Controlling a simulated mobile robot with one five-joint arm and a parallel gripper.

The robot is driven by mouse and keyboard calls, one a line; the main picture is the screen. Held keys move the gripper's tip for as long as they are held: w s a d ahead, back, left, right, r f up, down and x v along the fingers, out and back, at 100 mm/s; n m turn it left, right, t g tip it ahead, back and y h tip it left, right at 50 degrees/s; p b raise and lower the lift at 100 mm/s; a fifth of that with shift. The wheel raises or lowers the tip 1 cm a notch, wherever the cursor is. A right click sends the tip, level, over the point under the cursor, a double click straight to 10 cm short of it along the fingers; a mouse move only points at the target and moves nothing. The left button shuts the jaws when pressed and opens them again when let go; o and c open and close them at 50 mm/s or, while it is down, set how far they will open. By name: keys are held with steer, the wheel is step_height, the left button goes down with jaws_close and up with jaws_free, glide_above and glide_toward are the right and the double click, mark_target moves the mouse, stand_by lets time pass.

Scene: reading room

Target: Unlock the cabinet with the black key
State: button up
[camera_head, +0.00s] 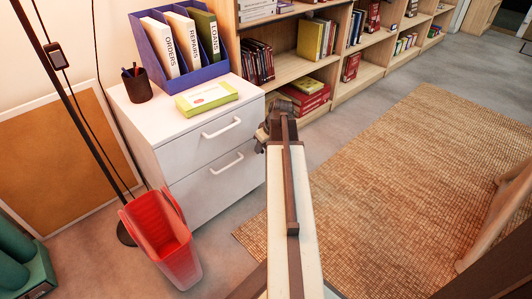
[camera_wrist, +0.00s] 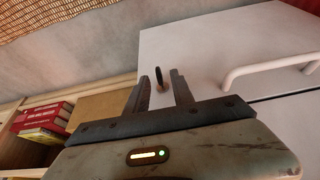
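The cabinet (camera_head: 212,160) is a white two-drawer unit at the left in the head view. In the wrist view, its white front (camera_wrist: 215,50) shows with one bar handle (camera_wrist: 270,72). The black key (camera_wrist: 159,77) shows as a small dark upright piece against that front, with a brownish lower end. It lies between the tips of my gripper (camera_wrist: 163,82) in the picture, with a gap on both sides. The fingers are apart and do not visibly touch it. I cannot tell how the key sits in a lock. In the head view, my gripper (camera_head: 264,132) is at the cabinet's right front edge; the key is hidden there.
A blue file holder (camera_head: 185,52), a pen cup (camera_head: 137,86) and a yellow-green box (camera_head: 207,97) stand on the cabinet. A red bin (camera_head: 162,240) is in front on the left. Bookshelves (camera_head: 290,67) stand behind. A woven rug (camera_head: 400,170) covers the floor at right.

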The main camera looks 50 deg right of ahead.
steer(key=shift+w+f, duration=0.1)
steer(key=shift+f, duration=0.05)
jaws_close()
steer(key=y+b, duration=0.1)
steer(key=y, duration=0.1)
steer(key=d+m+y+b, duration=0.1)
steer(key=y+b, duration=0.2)
steer(key=y, duration=0.1)
steer(key=shift+d+f+t+y+b, duration=0.3)
steer(key=shift+d+f+b, duration=0.1)
steer(key=shift+r+m, duration=0.1)
steer(key=shift+m, duration=0.2)
stand_by(0.4)
jaws_free()
